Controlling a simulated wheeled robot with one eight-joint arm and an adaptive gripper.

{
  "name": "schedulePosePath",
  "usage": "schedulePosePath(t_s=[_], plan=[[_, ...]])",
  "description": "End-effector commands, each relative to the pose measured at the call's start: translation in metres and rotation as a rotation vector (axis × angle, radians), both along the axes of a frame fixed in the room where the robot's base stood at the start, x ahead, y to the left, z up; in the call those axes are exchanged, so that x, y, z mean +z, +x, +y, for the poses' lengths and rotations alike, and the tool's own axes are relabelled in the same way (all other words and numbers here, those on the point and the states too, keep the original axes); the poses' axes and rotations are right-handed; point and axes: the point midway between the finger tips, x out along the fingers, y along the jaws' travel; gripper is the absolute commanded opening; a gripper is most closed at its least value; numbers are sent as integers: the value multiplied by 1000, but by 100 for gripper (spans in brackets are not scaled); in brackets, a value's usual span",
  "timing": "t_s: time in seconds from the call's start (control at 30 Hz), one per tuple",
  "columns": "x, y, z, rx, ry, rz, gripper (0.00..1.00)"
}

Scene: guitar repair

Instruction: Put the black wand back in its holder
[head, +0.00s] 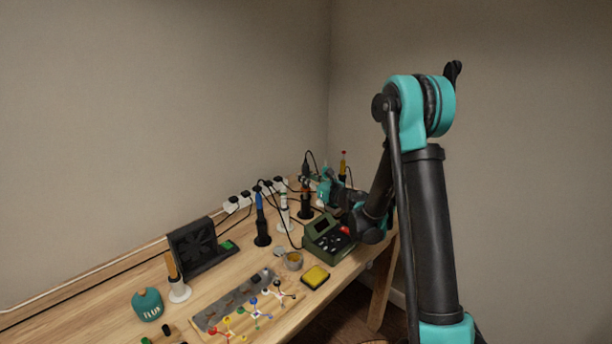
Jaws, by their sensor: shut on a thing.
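The black wand (305,167) stands roughly upright at the back of the bench, with a cable looping from its top. My gripper (308,183) is small and far off in the head view, reaching in from the right past the green station. It is shut on the black wand. A dark holder (305,209) stands directly below the wand. I cannot tell whether the wand's lower end is inside the holder or just above it. My fingers and the wand's lower part overlap and are hard to separate.
A blue wand in a black holder (262,238) and a white wand in a white holder (284,222) stand to the left. The green station (325,241) is in front. A yellow sponge (315,276), round tin (293,261) and power strip (245,201) are nearby.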

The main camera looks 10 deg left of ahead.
Motion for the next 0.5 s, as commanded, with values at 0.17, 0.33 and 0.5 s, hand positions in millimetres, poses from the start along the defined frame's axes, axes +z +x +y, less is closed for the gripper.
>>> schedulePosePath(t_s=[0.17,0.33,0.5], plan=[[-8,0,0,0,0,0,0],[-11,0,0,0,0,0,0],[-10,0,0,0,0,0,0]])
